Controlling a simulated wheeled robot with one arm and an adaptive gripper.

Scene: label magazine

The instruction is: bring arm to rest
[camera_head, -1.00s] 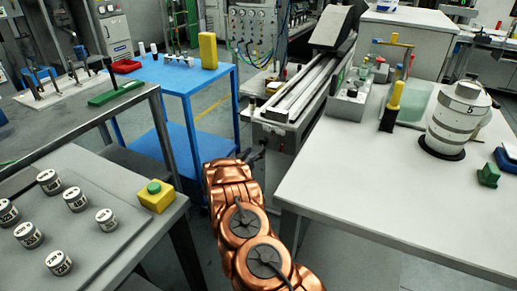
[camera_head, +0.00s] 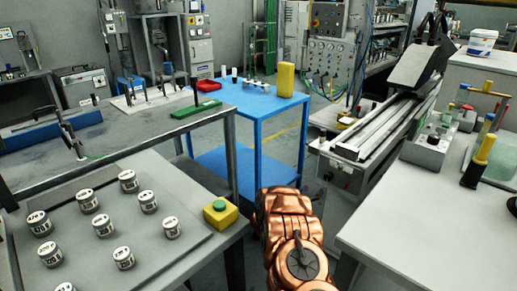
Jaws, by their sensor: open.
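My copper-coloured arm (camera_head: 290,225) rises from the bottom of the head view, in the gap between the left grey table and the white table on the right. My gripper (camera_head: 322,187) shows only as a small dark part at the right of the arm's far end, in front of the machine's base. It is open, and I see nothing held in it. Much of the gripper is hidden behind the arm.
Left, a grey table (camera_head: 190,262) holds several labelled cans and a yellow box with a green button (camera_head: 219,213). Behind stand a workbench (camera_head: 150,130) and a blue cart (camera_head: 262,108). A white table (camera_head: 430,235) is close on the right.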

